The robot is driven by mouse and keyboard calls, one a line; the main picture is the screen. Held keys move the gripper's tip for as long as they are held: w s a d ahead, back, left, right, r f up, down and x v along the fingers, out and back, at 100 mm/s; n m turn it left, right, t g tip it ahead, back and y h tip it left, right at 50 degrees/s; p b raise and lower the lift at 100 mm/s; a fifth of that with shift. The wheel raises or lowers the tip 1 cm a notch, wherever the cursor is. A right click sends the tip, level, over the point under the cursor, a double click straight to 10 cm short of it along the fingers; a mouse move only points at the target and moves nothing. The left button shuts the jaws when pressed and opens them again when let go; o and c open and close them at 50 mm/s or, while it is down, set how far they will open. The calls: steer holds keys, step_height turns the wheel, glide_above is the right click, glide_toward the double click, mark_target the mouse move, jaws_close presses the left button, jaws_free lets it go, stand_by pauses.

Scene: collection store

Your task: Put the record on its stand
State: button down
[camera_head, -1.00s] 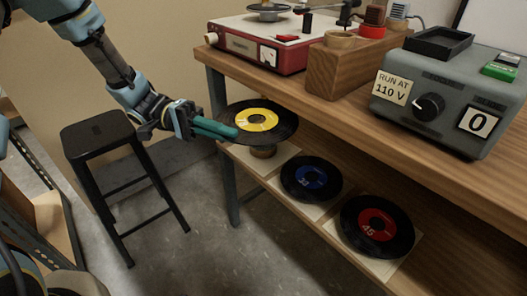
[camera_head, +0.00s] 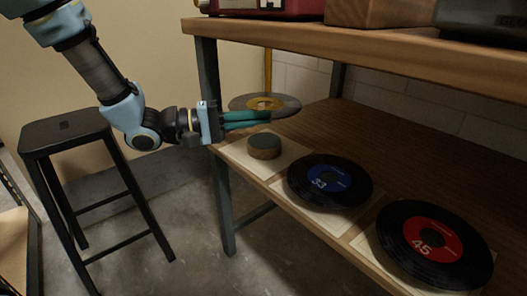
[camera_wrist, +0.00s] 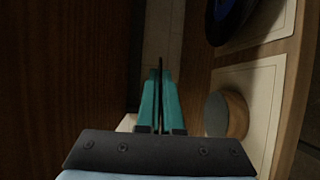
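The yellow-label record (camera_head: 285,103) is held nearly level in the head view, clear above the lower shelf. My gripper (camera_head: 266,118) has its teal fingers closed on the near rim of this record. In the wrist view the record (camera_wrist: 160,75) shows edge-on as a thin dark line between the fingers (camera_wrist: 159,85). A short round wooden stand (camera_head: 264,148) with a grey top sits on a pale card below the record, bare and apart from it. The stand (camera_wrist: 217,114) shows right of the fingers in the wrist view.
A blue-label record (camera_head: 330,181) and a red-label record (camera_head: 435,246) lie on pale cards along the lower shelf (camera_head: 365,130). The wooden bench top (camera_head: 400,45) overhangs from above. A bench leg (camera_head: 208,80) stands behind my gripper. A black stool (camera_head: 65,128) stands at left.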

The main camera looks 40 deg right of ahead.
mark_target(258, 168)
step_height(258, 168, down, 9)
steer(key=b, duration=0.3)
steer(key=shift+w+f, duration=0.1)
steer(key=shift+f, duration=0.1)
steer(key=shift+f, duration=0.2)
steer(key=c, duration=1.1)
jaws_free()
steer(key=shift+r, duration=0.3)
steer(key=p+v, duration=0.2)
steer(key=v, duration=1)
steer(key=shift+f, duration=0.1)
